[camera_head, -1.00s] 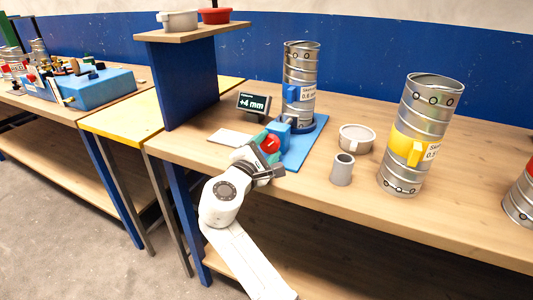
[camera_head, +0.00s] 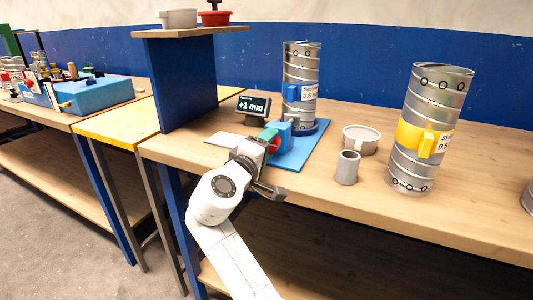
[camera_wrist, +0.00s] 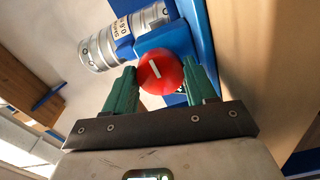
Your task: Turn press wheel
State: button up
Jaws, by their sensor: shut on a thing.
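The press wheel (camera_wrist: 161,73) is a red round knob with a white bar mark, on the front of a blue block (camera_wrist: 171,41). My gripper (camera_wrist: 161,88) is shut on the wheel, with one green finger on each side of it in the wrist view. In the head view my gripper (camera_head: 271,144) largely hides the wheel, and the blue block (camera_head: 283,133) shows behind it. A small display (camera_head: 254,106) beside it reads "+1 mm". A ribbed metal duct (camera_head: 300,70) with a blue clamp stands upright behind the block on the blue base plate (camera_head: 309,152).
A grey cup (camera_head: 347,168) and a round metal tin (camera_head: 360,140) stand right of the plate. A second duct with a yellow clamp (camera_head: 423,139) stands farther right. A blue upright panel (camera_head: 187,82) with a shelf rises at left.

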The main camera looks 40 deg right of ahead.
jog(key=shift+f+m+b, duration=0.15)
jog(key=shift+m+b, duration=0.15)
jog(key=shift+m, duration=0.2)
jog(key=o, duration=1)
jog(key=shift+o, duration=0.2)
